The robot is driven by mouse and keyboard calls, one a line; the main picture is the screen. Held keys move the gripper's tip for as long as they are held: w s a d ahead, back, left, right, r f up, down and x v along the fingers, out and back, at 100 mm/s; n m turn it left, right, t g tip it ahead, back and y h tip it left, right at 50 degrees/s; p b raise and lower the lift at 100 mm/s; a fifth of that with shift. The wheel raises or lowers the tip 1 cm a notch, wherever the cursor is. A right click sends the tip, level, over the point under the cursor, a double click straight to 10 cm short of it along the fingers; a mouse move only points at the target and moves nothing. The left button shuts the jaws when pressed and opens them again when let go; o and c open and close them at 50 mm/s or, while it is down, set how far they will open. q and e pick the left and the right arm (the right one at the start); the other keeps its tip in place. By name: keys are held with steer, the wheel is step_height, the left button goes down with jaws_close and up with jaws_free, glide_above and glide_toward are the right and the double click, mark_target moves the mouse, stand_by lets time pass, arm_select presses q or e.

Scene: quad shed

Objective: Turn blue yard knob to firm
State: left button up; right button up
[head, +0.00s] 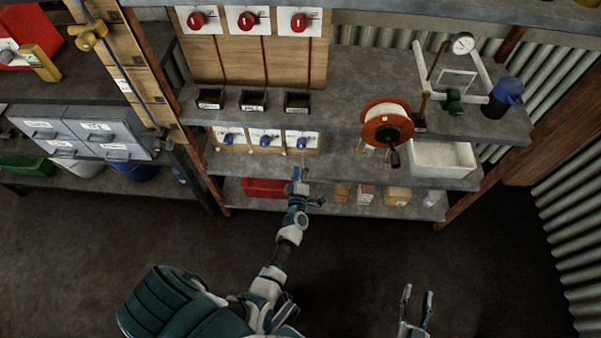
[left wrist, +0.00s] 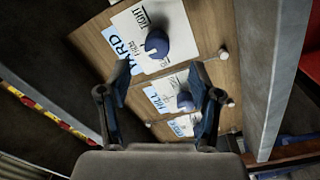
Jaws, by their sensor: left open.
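The blue yard knob (left wrist: 157,43) sits on a white card in the left wrist view. The card reads YARD, with FIRM and TIGHT around the knob; another word is partly hidden. I cannot tell which word the knob points to. In the head view my left gripper (head: 306,185) is below and right of the blue knobs. My right gripper (head: 417,302) is open and empty over the floor.
The hill knob (left wrist: 187,100) and a third card (left wrist: 183,126) follow beside the yard knob. Small pale balls stick out along the board. Above are red knobs (head: 246,20) and a grey shelf (head: 345,90). A red bin (head: 264,188) stands below. A red reel (head: 387,124) is to the right.

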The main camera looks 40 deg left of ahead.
arm_select(q)
steer(key=shift+v, duration=1.4)
steer(key=shift+d, duration=0.1)
